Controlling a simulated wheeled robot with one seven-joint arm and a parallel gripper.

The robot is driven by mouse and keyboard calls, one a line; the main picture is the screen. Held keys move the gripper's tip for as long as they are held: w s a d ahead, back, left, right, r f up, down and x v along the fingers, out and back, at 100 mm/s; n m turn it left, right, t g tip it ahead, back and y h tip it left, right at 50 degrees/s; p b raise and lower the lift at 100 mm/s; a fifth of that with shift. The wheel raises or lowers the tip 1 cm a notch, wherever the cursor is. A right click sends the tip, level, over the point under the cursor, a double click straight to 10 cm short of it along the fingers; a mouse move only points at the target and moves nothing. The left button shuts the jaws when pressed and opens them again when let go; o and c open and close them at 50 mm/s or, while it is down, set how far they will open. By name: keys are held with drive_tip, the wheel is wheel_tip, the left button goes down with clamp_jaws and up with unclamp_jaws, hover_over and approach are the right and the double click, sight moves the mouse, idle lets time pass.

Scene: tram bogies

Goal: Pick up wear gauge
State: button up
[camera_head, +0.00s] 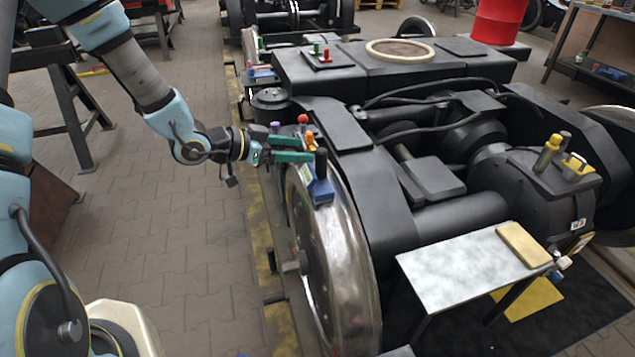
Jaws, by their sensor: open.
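My gripper (304,149) is open, with its two green fingers pointing right at the top of the near wheel (338,262). Several small gauge-like pieces are at the wheel top. A blue piece with a black upright handle (320,187) sits on the rim, just below and right of the fingertips. An orange piece (311,140) is right by the fingertips. A red-knobbed piece (302,119) and a purple-topped piece (275,127) stand just behind the fingers. I cannot tell which is the wear gauge. The fingers partly hide the pieces behind them, and contact is unclear.
The black bogie frame (345,125) fills the middle and right. A grey-topped table (470,270) with a tan block (523,244) stands in front. A red drum (498,20) is at the back. The paved floor (170,240) on the left is open, with a dark trestle (75,95) farther back.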

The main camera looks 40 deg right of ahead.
sight(319, 151)
drive_tip(key=x, duration=0.4)
drive_tip(key=shift+s+d, duration=0.1)
drive_tip(key=shift+s, duration=0.05)
drive_tip(key=shift+f+p+x, duration=0.15)
drive_tip(key=shift+p+x, duration=0.3)
drive_tip(key=shift+x, duration=1.1)
drive_tip(key=shift+f+p+x, duration=0.15)
drive_tip(key=shift+p+x, duration=0.25)
drive_tip(key=shift+x, duration=1.2)
clamp_jaws()
